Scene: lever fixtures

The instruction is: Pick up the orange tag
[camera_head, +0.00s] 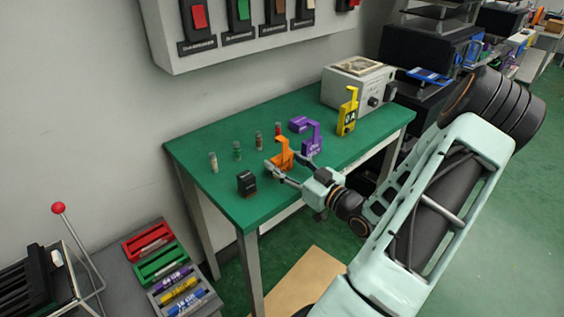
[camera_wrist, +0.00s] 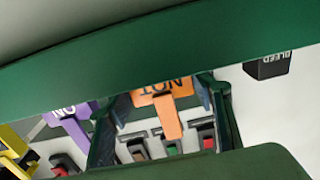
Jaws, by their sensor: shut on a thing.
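The orange tag (camera_head: 283,154) stands upright near the front edge of the green table (camera_head: 236,205), hook end up. My gripper (camera_head: 290,168) reaches it from the front right, with one finger on each side, and is shut on it. In the wrist view the orange tag (camera_wrist: 166,98), with dark lettering, lies between the two fingers of my gripper (camera_wrist: 163,92). Whether its base touches the table or is slightly lifted cannot be told.
A purple tag (camera_head: 311,136) stands close behind on the right, and a yellow tag (camera_head: 348,112) farther right. A black block (camera_head: 246,183) sits at the left front. Several small cylinders stand behind. A grey instrument box (camera_head: 356,82) fills the far right end.

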